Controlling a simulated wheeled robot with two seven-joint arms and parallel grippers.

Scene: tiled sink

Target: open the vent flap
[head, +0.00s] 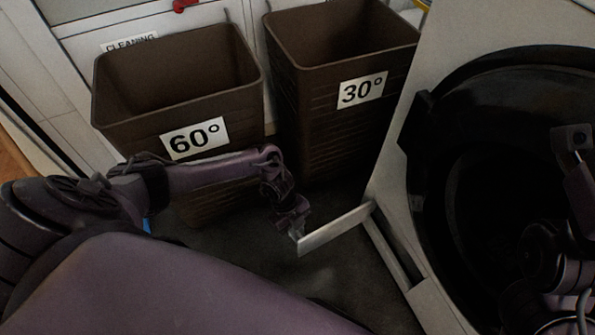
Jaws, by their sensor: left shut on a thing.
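The vent flap (335,229) is a pale grey strip that stands out from a slot at the lower front of the white machine. It is swung out to the left, joined to the machine at its right end. My left gripper (297,229) is at the flap's free left end and is shut on it. The fingertips are small and dark, so the exact grip is hard to see. Parts of my right arm show at the right edge in front of the round black door; I cannot make out its fingers.
The white machine (445,298) with a round black door (432,165) fills the right side. Two brown bins, marked 60° (120,120) and 30° (318,130), stand behind my left arm. Dark floor lies open below the flap.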

